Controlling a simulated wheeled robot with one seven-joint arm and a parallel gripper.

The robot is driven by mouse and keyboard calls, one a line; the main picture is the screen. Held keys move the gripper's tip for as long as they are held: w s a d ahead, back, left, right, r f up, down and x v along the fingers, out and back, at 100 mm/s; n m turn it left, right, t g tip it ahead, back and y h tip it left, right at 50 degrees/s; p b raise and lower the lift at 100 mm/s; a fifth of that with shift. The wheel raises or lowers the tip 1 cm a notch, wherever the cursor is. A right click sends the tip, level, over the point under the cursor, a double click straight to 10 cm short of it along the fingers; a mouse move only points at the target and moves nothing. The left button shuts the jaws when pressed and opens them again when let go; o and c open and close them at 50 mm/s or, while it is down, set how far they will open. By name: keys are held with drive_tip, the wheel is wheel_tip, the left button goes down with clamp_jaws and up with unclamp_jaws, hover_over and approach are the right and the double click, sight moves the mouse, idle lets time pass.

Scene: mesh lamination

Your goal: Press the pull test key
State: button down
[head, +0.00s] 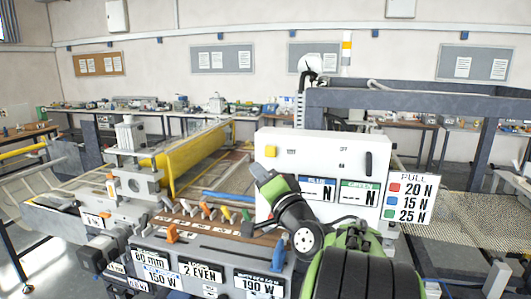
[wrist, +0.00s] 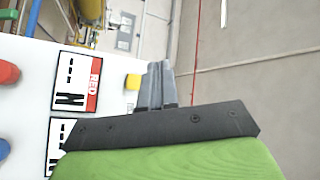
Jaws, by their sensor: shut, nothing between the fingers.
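The yellow key (head: 270,151) is at the upper left of the white box's front face (head: 330,146) in the head view; I take it for the pull test key. In the wrist view the yellow key (wrist: 133,81) shows just left of my gripper (wrist: 157,68), by the panel's edge. A small printed label under it is partly hidden by the fingers. My gripper is shut and empty. I cannot tell whether the fingertips touch the key or the panel. In the head view my arm covers the panel's lower left, and the fingers cannot be made out.
A red knob (wrist: 8,72) and a blue knob (wrist: 4,148) are at the left edge. A PULL sign (head: 410,198) hangs right of the box. Several coloured levers (head: 205,210) stand left of my arm.

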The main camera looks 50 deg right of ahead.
sight(271, 151)
drive_tip(key=w+d+p, duration=0.4)
drive_tip(key=d, duration=0.3)
drive_tip(key=shift+d, duration=0.35)
drive_tip(key=shift+w, duration=0.1)
idle(1.6)
drive_tip(key=shift+w+d, duration=0.2)
drive_tip(key=shift+d, duration=0.2)
drive_tip(key=shift+w+d, duration=0.2)
drive_tip(key=shift+d, duration=0.25)
idle(0.7)
drive_tip(key=shift+a, duration=0.1)
drive_tip(key=shift+s+a+b, duration=0.4)
drive_tip(key=shift+a+b, duration=0.15)
drive_tip(key=shift+a, duration=0.2)
